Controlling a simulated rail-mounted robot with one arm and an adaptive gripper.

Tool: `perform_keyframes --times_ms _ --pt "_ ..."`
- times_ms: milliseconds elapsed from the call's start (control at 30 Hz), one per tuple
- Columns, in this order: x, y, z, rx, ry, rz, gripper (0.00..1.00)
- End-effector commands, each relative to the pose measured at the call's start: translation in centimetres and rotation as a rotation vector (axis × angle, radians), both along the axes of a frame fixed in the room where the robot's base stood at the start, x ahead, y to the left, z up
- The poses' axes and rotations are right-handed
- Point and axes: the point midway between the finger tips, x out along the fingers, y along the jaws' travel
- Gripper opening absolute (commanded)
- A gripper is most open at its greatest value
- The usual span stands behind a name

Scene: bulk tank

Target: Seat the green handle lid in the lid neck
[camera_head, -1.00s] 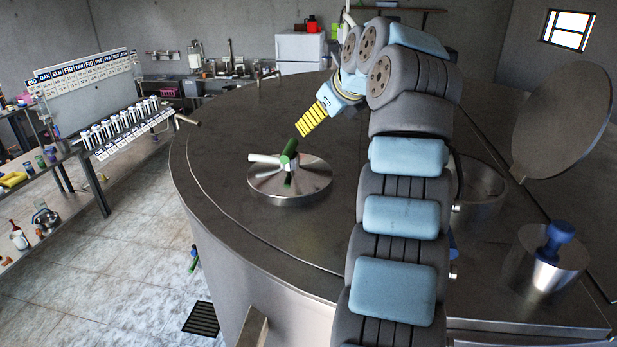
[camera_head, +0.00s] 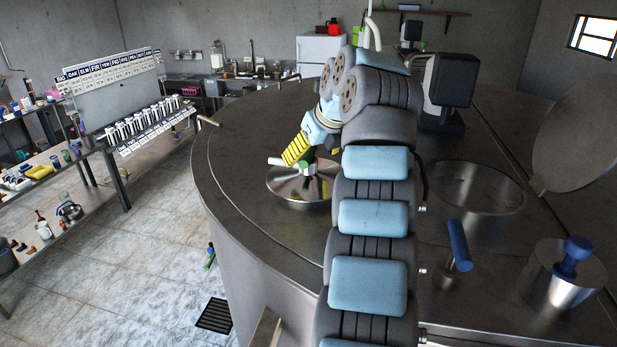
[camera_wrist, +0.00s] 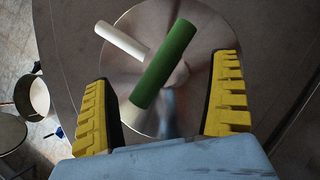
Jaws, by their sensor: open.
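The green-handled lid is a round steel disc (camera_head: 285,190) with a green bar (camera_head: 308,168) and a white bar crossing at its hub. It lies flat on the left part of the tank top, and also shows in the wrist view (camera_wrist: 202,35). My gripper (camera_head: 300,150) is just above it. In the wrist view my open yellow fingers (camera_wrist: 163,72) stand either side of the green bar (camera_wrist: 166,62), apart from it; the white bar (camera_wrist: 122,40) points up-left. A round open neck (camera_head: 478,188) is right of my arm; I cannot tell if it is the lid neck.
A blue-handled piece (camera_head: 459,246) and a steel cylinder with a blue knob (camera_head: 570,258) stand at the front right. A large raised round cover (camera_head: 580,130) is at the right. The tank top is clear around the lid.

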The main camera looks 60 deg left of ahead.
Motion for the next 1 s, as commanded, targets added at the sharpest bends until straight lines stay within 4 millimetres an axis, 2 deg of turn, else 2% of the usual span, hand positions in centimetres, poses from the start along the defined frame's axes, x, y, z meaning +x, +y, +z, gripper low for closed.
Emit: perform_keyframes --times_ms 233,500,567,800,1000 --pt "-0.1 1.4 -2.1 -0.003 0.002 0.0 0.92" --pt "-0.1 1.6 -2.5 -0.001 0.0 0.0 0.92" --pt "-0.1 1.6 -2.5 -0.001 0.0 0.0 0.76" --pt "-0.1 1.6 -2.5 -0.001 -0.001 0.001 0.07" --pt "-0.1 1.6 -2.5 -0.001 -0.001 0.001 0.06"
